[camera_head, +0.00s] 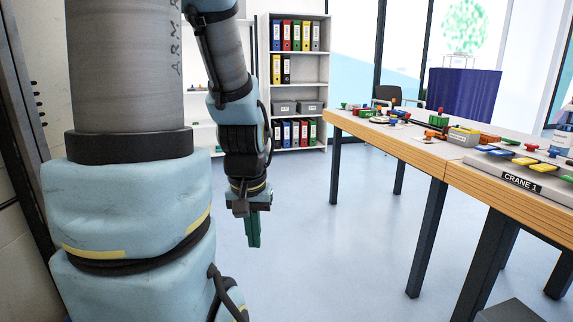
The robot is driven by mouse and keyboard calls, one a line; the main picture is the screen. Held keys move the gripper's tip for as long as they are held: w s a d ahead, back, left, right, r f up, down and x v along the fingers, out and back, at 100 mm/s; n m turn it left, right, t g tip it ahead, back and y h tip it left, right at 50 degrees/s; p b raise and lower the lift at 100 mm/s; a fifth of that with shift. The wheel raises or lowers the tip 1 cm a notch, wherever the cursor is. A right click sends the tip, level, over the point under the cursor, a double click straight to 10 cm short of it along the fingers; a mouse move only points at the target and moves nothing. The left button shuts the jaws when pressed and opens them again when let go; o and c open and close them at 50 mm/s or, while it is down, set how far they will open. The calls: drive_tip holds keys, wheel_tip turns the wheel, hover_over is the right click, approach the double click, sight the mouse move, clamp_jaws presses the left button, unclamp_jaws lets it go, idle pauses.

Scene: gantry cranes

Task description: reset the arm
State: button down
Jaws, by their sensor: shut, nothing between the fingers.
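My arm, in light blue covers with grey links, fills the left part of the head view and bends down at the elbow. My gripper (253,230) hangs at the arm's end, pointing down over the open floor, left of the table. Its green fingers are together and hold nothing. It touches nothing that I can see.
A wooden-edged table (402,155) stands on the right with a "CRANE 1" panel (522,181) and several small coloured parts on it. A shelf (299,66) with binders stands at the back. The blue floor (330,240) between my arm and the table is clear.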

wheel_tip(320, 180, up, 21)
drive_tip(key=p, duration=1.8)
drive_tip(key=shift+f, duration=0.2)
